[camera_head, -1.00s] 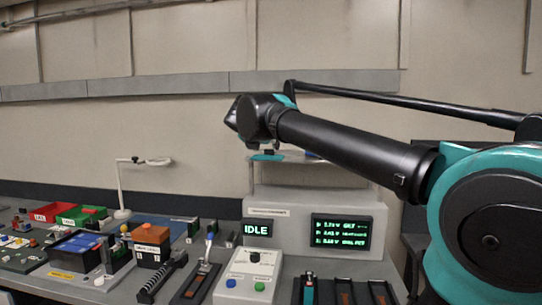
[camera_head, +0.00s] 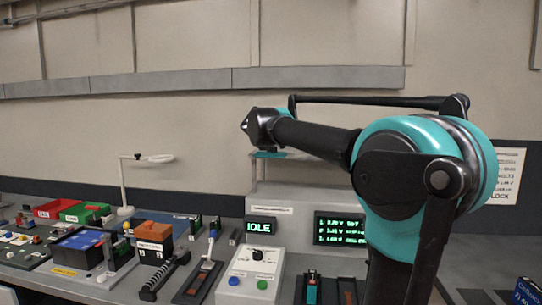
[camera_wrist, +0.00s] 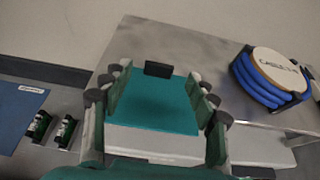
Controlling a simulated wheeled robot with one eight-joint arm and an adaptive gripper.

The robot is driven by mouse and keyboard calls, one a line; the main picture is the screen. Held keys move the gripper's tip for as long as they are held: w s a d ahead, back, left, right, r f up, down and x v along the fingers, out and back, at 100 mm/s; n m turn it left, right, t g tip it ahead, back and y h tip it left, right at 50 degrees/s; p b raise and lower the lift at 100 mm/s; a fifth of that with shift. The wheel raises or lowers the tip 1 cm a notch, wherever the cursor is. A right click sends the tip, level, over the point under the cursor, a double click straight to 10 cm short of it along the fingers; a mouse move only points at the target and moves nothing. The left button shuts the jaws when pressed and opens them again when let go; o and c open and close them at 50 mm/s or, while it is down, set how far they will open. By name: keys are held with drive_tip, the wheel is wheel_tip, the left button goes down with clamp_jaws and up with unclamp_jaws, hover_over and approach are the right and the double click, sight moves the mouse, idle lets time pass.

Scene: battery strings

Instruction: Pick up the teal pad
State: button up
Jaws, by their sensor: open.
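The teal pad (camera_wrist: 152,102) lies on a metal shelf (camera_wrist: 190,48) in the wrist view, with a small black block (camera_wrist: 158,69) at its far edge. My gripper (camera_wrist: 158,76) is open, with its fingers along the left and right sides of the pad. I cannot tell whether the fingers touch it. A pale edge (camera_wrist: 155,144) shows below the pad's near side. In the head view a thin strip of the teal pad (camera_head: 269,155) shows on the raised shelf, under the end of my arm. The gripper fingers are not clear there.
A blue cable coil (camera_wrist: 262,88) with a round label lies right of the pad on the shelf. The grey console below has an IDLE display (camera_head: 260,227) and a green-text screen (camera_head: 340,229). Red (camera_head: 55,207) and green (camera_head: 84,213) bins stand far left on the crowded bench.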

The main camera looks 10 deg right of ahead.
sight(272, 147)
drive_tip(key=x, duration=0.5)
drive_tip(key=shift+w+r, duration=0.1)
drive_tip(key=shift+r, duration=0.05)
drive_tip(key=shift+c, duration=0.5)
drive_tip(key=c, duration=1.2)
